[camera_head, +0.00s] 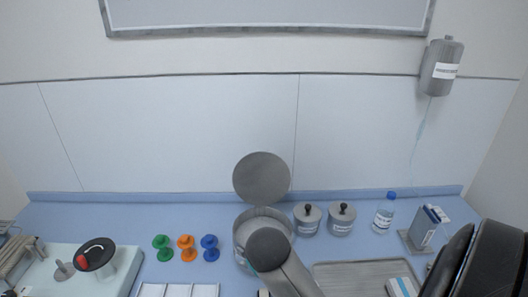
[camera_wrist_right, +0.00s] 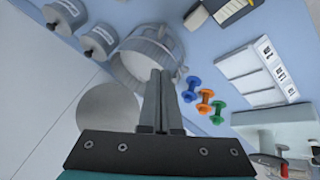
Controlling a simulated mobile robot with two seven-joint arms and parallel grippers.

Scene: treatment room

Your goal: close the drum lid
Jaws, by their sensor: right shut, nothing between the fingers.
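The drum (camera_head: 240,238) is a grey round container on the blue counter, and its round grey lid (camera_head: 262,178) stands open, upright at the back. In the right wrist view the drum (camera_wrist_right: 133,68) lies beyond my fingers and the lid (camera_wrist_right: 105,112) is to their left. My right gripper (camera_wrist_right: 162,72) is shut and empty, its fingertips in front of the drum's opening in the picture; I cannot tell whether they touch it. In the head view my right arm covers the drum's front right, hiding the gripper. My left gripper is not in view.
Two lidded grey jars (camera_head: 307,220) (camera_head: 341,220) stand close right of the drum. A bottle (camera_head: 383,215) is farther right, with a grey tray (camera_head: 350,280) in front. Green, orange and blue spools (camera_head: 210,248) stand left. The wall is close behind the lid.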

